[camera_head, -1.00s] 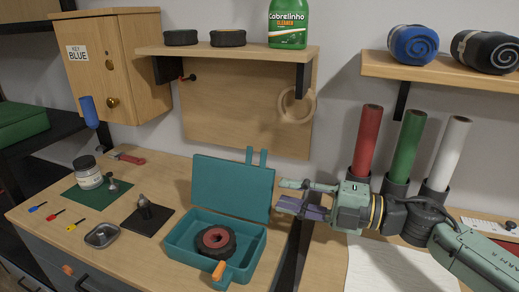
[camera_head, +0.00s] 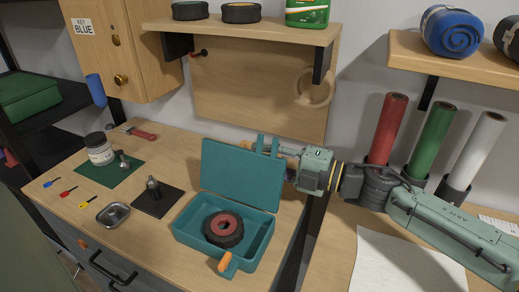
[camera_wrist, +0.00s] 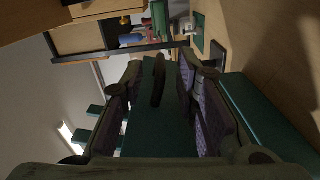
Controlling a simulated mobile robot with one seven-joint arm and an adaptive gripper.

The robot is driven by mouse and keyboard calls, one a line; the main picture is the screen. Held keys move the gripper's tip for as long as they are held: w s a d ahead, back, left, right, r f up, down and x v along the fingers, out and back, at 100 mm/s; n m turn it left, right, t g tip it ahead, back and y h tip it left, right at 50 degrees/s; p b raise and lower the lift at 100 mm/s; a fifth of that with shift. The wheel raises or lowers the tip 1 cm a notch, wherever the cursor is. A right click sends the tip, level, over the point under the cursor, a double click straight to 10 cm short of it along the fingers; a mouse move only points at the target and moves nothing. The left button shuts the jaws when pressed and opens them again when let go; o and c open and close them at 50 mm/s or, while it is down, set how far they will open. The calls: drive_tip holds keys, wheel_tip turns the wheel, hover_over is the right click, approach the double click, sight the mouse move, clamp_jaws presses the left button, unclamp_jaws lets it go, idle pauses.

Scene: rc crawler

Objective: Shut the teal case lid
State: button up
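The teal case (camera_head: 262,238) sits on the wooden bench, and a black-and-red wheel (camera_head: 223,229) lies in it. An orange latch (camera_head: 225,262) is on the front. My gripper (camera_head: 277,152) is at the lid's top right corner, with its fingers partly hidden there. In the wrist view the fingers (camera_wrist: 160,115) stand apart with the teal lid (camera_wrist: 160,135) showing between them. I cannot tell whether either finger touches it.
A black mat with a metal part (camera_head: 153,190), a metal tray (camera_head: 113,214) and a jar (camera_head: 99,149) stand left of the case. Red, green and white rolls (camera_head: 388,128) stand behind my arm. A shelf (camera_head: 240,30) hangs above. Paper (camera_head: 395,263) lies at right.

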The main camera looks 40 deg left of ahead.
drive_tip(key=shift+s+a, duration=0.1)
drive_tip(key=shift+a, duration=0.5)
clamp_jaws()
drive_tip(key=shift+f, duration=0.1)
idle(0.4)
